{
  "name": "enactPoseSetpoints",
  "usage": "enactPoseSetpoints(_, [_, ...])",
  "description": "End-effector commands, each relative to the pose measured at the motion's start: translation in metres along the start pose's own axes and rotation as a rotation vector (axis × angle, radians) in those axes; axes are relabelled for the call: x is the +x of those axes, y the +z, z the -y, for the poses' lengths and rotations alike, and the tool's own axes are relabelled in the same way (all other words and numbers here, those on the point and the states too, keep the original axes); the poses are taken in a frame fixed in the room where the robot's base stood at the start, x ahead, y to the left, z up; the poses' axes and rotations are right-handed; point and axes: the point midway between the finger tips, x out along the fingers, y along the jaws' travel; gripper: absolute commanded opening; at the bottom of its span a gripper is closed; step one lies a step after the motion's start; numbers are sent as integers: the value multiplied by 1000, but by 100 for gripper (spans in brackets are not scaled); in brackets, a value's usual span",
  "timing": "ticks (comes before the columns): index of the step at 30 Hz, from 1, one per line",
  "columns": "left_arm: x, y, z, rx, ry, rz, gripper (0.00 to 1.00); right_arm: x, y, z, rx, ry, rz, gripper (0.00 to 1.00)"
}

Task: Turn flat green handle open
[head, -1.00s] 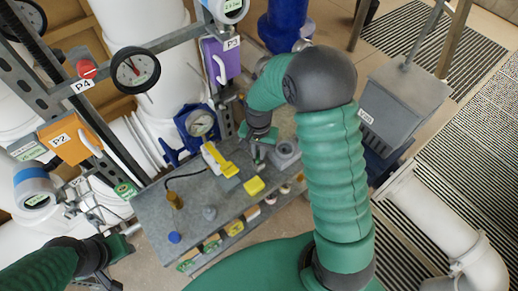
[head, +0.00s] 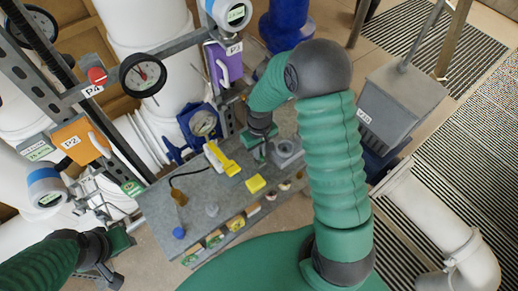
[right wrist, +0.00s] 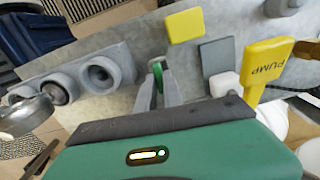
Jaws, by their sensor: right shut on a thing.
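The flat green handle (right wrist: 158,85) shows edge-on in the right wrist view, upright between the two fingers of my right gripper (right wrist: 166,90). The gripper is shut on it, above the grey panel. In the head view my right gripper (head: 260,153) reaches down to the back right part of the panel, and the hand and fingers hide most of the handle there. My left gripper (head: 116,262) is at the lower left of the head view, away from the panel. Its fingers are too unclear to tell their opening.
A gauge in a blue mount (head: 203,122) stands behind. A grey box (head: 400,105) is at the right.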

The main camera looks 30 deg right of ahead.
Motion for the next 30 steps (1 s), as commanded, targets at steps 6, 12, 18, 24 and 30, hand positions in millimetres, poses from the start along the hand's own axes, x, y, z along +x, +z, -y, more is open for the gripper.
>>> enactPoseSetpoints(6, [-3, -1, 0, 0, 0, 0, 36, 0, 1, 0, -67, 0, 2, 0])
enactPoseSetpoints(12, [-4, -1, 0, 0, 0, 0, 36, 0, 1, 0, -88, 1, 2, 0])
enactPoseSetpoints(18, [-4, -1, 0, 0, 0, 0, 36, 0, 1, 0, -89, 1, 3, 0])
enactPoseSetpoints(24, [-4, -1, 0, 0, 0, 0, 36, 0, 1, -1, -89, 1, 3, 20])
enactPoseSetpoints(30, [-4, -1, 0, 0, 0, 0, 36, 0, 0, 0, -88, 1, 2, 33])
